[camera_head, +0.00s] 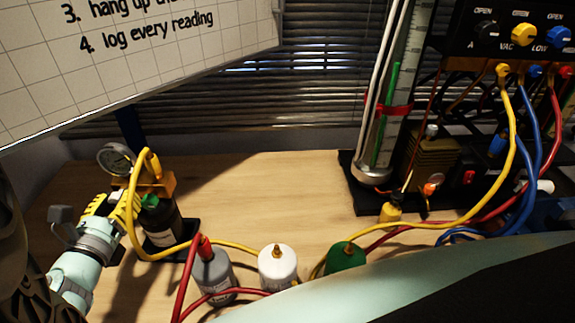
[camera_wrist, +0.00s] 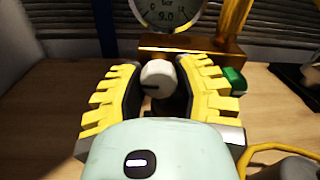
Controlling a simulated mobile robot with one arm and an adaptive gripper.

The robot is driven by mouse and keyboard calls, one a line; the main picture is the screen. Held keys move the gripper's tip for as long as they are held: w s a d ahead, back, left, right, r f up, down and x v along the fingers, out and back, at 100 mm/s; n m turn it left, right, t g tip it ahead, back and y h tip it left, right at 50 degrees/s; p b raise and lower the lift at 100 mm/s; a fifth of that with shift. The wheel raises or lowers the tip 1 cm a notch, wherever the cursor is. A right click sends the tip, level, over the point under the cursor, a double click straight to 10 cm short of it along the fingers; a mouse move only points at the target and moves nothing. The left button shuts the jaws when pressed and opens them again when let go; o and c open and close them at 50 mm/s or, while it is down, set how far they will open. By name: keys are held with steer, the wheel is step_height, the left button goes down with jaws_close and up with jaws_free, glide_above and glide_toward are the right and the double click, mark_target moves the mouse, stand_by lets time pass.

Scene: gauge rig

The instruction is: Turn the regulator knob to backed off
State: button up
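The regulator knob (camera_wrist: 158,78) is a pale round knob with a dark mark pointing left in the wrist view. It is on the front of a brass-coloured regulator body (camera_wrist: 215,45). My gripper (camera_wrist: 160,85) has its two yellow ribbed fingers on either side of the knob, with dark pads close to it. I cannot tell whether they press on it. Above, a round gauge (camera_wrist: 168,12) reads 9.0 bar, its top cut off.
A yellow hose (camera_head: 133,215) loops close beside my gripper. Grey (camera_head: 213,275), white (camera_head: 278,265) and green (camera_head: 345,257) containers stand at the front. A glass tube stand (camera_head: 372,178) and valve panel (camera_head: 520,40) are at right. The mid-table behind the containers is clear.

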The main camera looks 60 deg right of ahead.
jaws_close()
